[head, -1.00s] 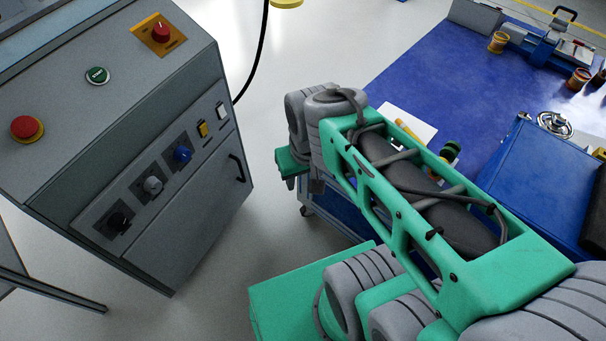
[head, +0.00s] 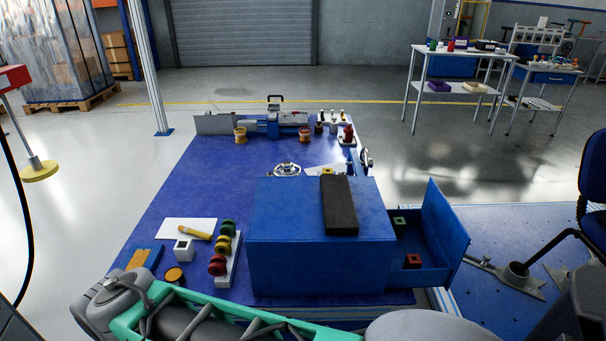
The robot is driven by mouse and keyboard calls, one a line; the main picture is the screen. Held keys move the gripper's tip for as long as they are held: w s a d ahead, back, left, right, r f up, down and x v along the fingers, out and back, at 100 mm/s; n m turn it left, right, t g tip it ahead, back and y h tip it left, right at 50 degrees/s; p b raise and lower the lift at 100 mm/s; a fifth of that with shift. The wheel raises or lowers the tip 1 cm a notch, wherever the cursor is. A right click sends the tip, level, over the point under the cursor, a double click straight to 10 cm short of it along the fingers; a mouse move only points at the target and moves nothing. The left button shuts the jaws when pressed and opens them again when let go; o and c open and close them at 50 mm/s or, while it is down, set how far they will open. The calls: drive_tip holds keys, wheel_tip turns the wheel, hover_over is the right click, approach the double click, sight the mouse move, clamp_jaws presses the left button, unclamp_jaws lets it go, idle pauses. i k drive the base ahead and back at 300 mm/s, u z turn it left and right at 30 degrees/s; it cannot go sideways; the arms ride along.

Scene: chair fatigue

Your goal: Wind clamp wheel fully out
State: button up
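A silver handwheel (head: 287,169) lies on the blue bench top (head: 200,190), just behind a blue box. A second, darker wheel (head: 366,160) stands edge-on at the bench's right edge. I cannot tell from this view which of them is the clamp wheel. A blue clamp-like device with a black handle (head: 270,124) sits at the far end of the bench. My green and grey arm crosses the bottom of the view. My gripper is not in view.
The blue box (head: 320,240) carries a black pad (head: 340,204) and has an open drawer (head: 440,235) on its right. Colored spools (head: 222,245) and small parts lie on its left. An office chair (head: 592,165) stands at the right.

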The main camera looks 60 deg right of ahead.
sight(287, 169)
drive_tip(key=z, duration=0.15)
drive_tip(key=k, duration=0.2)
drive_tip(key=u, duration=1.2)
drive_tip(key=i, duration=0.8)
drive_tip(key=z, duration=3.2)
drive_tip(key=i, duration=0.5)
drive_tip(key=u, duration=0.05)
drive_tip(key=k, duration=0.4)
drive_tip(key=u, duration=0.5)
drive_tip(key=i, duration=0.5)
